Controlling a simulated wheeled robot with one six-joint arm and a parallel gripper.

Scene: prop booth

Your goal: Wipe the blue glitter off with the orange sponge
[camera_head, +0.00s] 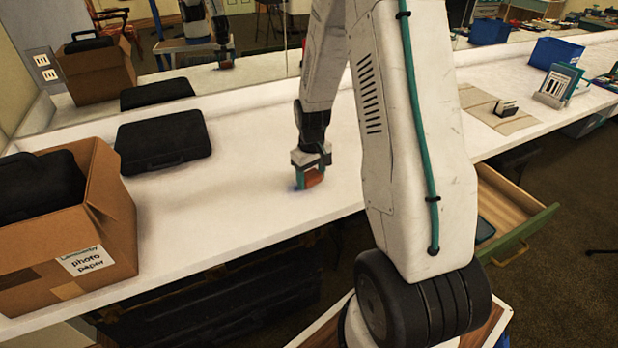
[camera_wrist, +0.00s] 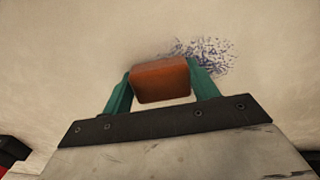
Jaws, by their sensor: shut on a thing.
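My gripper (camera_wrist: 160,88) is shut on the orange sponge (camera_wrist: 161,80), with a teal finger on each side of it in the wrist view. In the head view my gripper (camera_head: 308,178) is low over the white counter, and the sponge (camera_head: 314,178) shows at its fingers. The blue glitter (camera_wrist: 207,52) is a speckled patch on the counter, just beyond the sponge and toward its right in the wrist view. In the head view only a faint bluish trace shows beside the gripper. Whether the sponge touches the counter is hard to tell.
The white counter (camera_head: 240,185) is clear around my gripper. A black case (camera_head: 162,140) lies at the back left. A cardboard box (camera_head: 108,215) holding a black case stands at the left front. A mirror runs along the back. An open drawer (camera_head: 510,210) juts out below the counter at right.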

